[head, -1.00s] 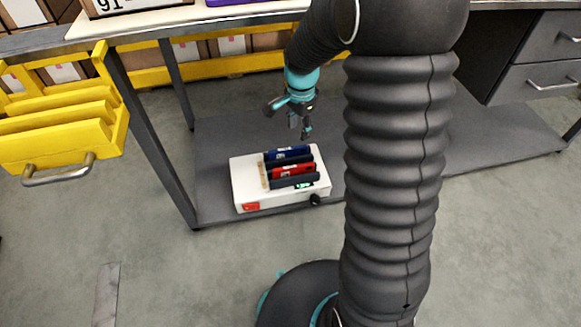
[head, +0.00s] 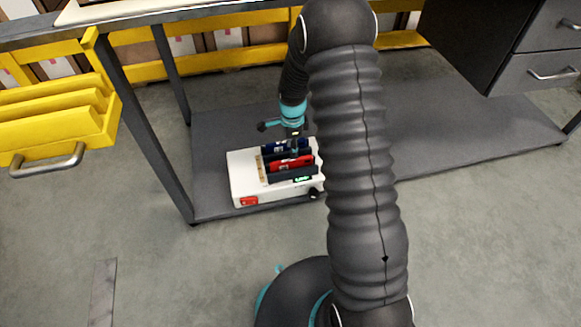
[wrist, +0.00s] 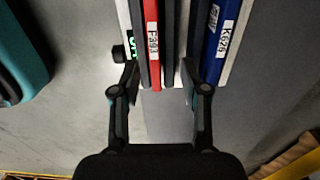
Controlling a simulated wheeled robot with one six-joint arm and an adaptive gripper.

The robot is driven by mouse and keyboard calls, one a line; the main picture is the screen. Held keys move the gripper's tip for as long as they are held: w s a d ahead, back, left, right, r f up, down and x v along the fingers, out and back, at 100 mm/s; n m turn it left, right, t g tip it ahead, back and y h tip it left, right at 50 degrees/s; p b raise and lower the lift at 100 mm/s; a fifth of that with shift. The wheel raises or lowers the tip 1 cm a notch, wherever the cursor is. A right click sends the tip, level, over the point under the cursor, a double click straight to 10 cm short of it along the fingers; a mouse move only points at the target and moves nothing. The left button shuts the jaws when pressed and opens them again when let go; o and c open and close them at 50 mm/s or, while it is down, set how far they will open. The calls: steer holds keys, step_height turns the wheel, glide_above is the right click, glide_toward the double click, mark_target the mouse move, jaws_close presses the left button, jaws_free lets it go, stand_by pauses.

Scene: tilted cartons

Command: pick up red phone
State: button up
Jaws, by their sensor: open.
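The red phone (head: 290,163) sits in a slot of a white box (head: 243,176) with dark dividers, beside a blue phone (head: 280,146). In the wrist view the red phone (wrist: 152,45) is a narrow upright edge with a white label, and the blue phone (wrist: 217,40) is to its right. My gripper (wrist: 160,72) is open, its fingers apart on either side of the red phone's line and a dark divider. In the head view my gripper (head: 294,148) is just over the box. Whether the fingers touch anything cannot be told.
The box stands on the grey lower shelf (head: 420,130) of a workbench, under its top. A table leg (head: 150,130) is to the left. Yellow trays (head: 55,120) stand further left, and dark drawers (head: 545,75) are at the upper right.

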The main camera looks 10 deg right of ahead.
mark_target(292, 166)
steer(key=shift+s+a+f+b, duration=0.1)
steer(key=shift+s+f+b, duration=0.1)
steer(key=shift+f, duration=1.35)
steer(key=shift+s+a+f+b, duration=0.1)
steer(key=shift+s+f+b, duration=0.1)
steer(key=shift+f, duration=1.3)
jaws_close()
